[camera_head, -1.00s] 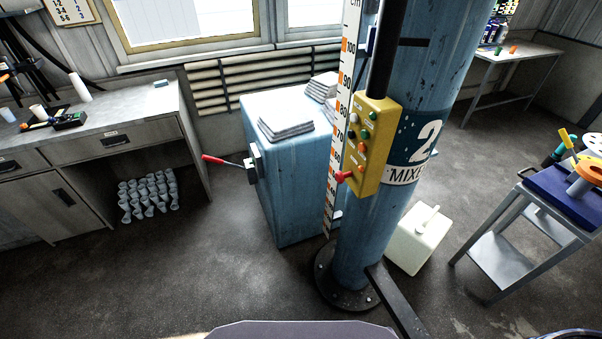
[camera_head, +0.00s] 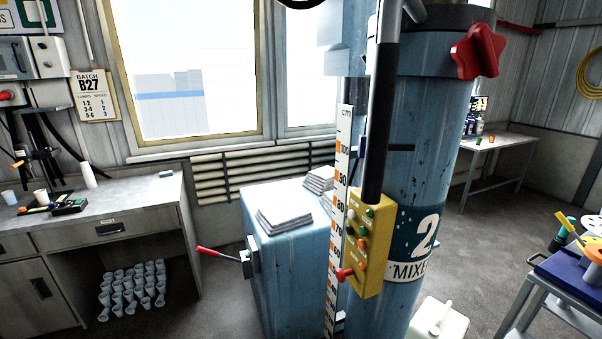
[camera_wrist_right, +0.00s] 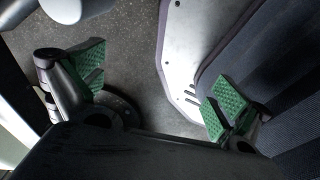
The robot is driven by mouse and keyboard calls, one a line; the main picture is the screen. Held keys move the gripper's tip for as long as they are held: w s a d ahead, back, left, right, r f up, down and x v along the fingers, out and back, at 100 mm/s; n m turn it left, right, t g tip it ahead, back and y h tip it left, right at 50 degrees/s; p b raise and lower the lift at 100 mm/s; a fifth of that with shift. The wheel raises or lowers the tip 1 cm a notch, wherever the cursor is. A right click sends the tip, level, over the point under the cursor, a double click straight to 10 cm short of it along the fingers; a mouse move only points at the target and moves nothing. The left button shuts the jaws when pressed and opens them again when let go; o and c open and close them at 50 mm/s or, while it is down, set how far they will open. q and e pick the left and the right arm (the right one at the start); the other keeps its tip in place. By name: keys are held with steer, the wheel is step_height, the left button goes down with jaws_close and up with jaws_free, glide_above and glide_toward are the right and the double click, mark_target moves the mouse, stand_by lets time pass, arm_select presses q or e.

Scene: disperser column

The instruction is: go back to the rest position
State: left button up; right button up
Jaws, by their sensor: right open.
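My right gripper (camera_wrist_right: 155,100) shows in the right wrist view. Its two green-padded fingers are wide apart with nothing between them. Grey floor and a white and dark body panel show behind the fingers. Neither gripper shows in the head view, and my left gripper is in no view. The blue mixer column (camera_head: 425,130) marked 2 stands right of centre in the head view. Its yellow control box (camera_head: 368,245) has several coloured buttons and a red knob.
A blue cabinet (camera_head: 285,265) with a red-handled lever (camera_head: 218,253) stands left of the column. A grey bench (camera_head: 130,208) with cups beneath is at the left. A white canister (camera_head: 440,325) and a trolley with a blue tray (camera_head: 575,275) are at the right.

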steer(key=shift+s+d+f, duration=0.15)
steer(key=shift+s+f, duration=0.15)
steer(key=shift+s, duration=0.5)
steer(key=shift+s+d+f, duration=0.15)
steer(key=shift+s+f, duration=0.15)
steer(key=shift+s, duration=0.45)
